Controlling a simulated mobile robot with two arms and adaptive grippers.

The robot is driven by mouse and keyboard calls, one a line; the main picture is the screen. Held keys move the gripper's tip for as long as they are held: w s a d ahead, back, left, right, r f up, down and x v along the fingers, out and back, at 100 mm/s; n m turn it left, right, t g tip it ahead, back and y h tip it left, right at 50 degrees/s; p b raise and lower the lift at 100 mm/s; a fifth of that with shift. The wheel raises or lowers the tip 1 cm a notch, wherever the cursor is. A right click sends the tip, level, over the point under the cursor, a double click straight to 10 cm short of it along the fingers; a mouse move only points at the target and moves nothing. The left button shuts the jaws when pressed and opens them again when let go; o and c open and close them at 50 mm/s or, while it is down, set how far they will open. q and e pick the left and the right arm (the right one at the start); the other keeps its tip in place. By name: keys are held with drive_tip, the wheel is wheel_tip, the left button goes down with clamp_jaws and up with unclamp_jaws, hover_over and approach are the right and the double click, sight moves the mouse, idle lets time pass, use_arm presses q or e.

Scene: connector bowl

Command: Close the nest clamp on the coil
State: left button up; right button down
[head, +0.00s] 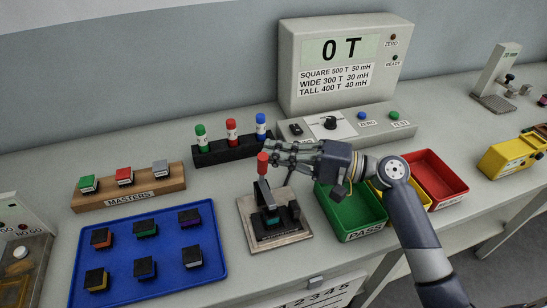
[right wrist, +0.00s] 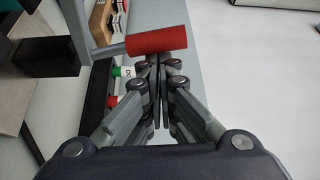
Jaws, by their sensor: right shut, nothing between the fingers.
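The nest clamp (head: 263,188) stands on a small pale base plate (head: 293,233) at the middle of the bench. Its lever stands upright, with a red handle (head: 263,163) at the top. The handle also shows large in the right wrist view (right wrist: 157,40). A dark coil with a teal part (head: 271,219) appears to sit in the nest below the lever, partly hidden by the clamp. My right gripper (head: 270,152) is shut and empty, its fingertips right beside the red handle; whether they touch it I cannot tell. My left gripper is not in view.
A blue tray (head: 222,265) of several coils lies left. Behind are the masters block (head: 148,190), a black rack (head: 235,152) of three markers and the meter (head: 345,60). Green (head: 352,222) and red (head: 447,180) bins stand right, beneath and beside my right arm.

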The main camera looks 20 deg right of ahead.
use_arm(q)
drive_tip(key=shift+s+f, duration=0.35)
use_arm(e)
drive_tip(key=shift+s, duration=0.7)
drive_tip(key=shift+s+f, duration=0.1)
drive_tip(key=shift+f, duration=0.05)
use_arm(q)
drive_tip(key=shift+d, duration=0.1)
